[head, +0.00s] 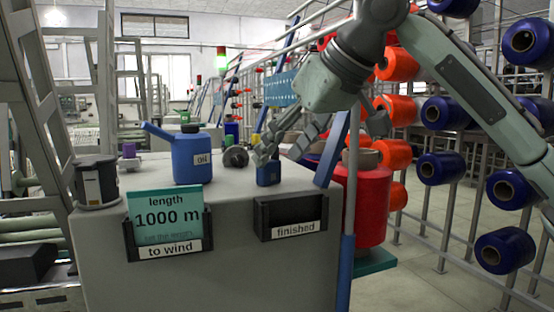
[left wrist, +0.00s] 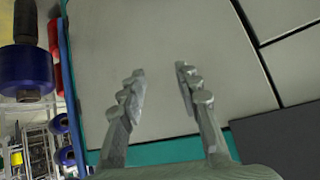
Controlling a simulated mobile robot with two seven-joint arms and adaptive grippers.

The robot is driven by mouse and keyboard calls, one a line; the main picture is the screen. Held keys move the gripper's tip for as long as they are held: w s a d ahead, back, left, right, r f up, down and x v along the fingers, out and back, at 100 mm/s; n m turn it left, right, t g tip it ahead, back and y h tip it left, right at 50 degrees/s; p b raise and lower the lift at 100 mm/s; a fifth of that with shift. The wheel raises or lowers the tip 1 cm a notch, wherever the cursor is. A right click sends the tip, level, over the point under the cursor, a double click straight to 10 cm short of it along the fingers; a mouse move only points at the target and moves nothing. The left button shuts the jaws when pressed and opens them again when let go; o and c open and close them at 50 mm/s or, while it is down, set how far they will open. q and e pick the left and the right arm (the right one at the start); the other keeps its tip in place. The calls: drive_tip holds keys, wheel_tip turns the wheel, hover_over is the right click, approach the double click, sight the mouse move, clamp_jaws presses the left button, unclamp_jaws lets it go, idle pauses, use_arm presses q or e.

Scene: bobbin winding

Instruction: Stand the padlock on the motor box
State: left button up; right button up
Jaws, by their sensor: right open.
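The blue padlock (head: 268,176) is upright on the top of the grey motor box (head: 100,245), near its front edge, above the "finished" holder. My right gripper (head: 278,148) reaches down from the upper right. It is open, with its fingers just above and beside the padlock; I cannot tell whether they touch it. The fingers hide the padlock's upper part. My left gripper (left wrist: 160,80) shows in the left wrist view, open and empty over a plain grey surface. It is not seen in the head view.
A blue oil can (head: 192,158) stands left of the padlock, and a dark round part (head: 236,156) lies behind. A dark cylinder (head: 97,182) stands at the box's left corner. A red thread cone (head: 372,205) and a rack of bobbins are on the right.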

use_arm(q)
drive_tip(key=shift+s+a+f+n+g+y+p, duration=0.2)
drive_tip(key=shift+s+a+f+g+y, duration=0.1)
drive_tip(key=shift+s+a+f+g, duration=0.45)
drive_tip(key=shift+s+a+f+n+g+y+p, duration=0.15)
drive_tip(key=shift+s+a+f+g+y, duration=0.25)
drive_tip(key=shift+s+a, duration=0.55)
use_arm(e)
drive_tip(key=v, duration=0.9)
drive_tip(key=shift+s+r, duration=0.2)
drive_tip(key=shift+r, duration=0.05)
use_arm(q)
drive_tip(key=shift+f, duration=0.1)
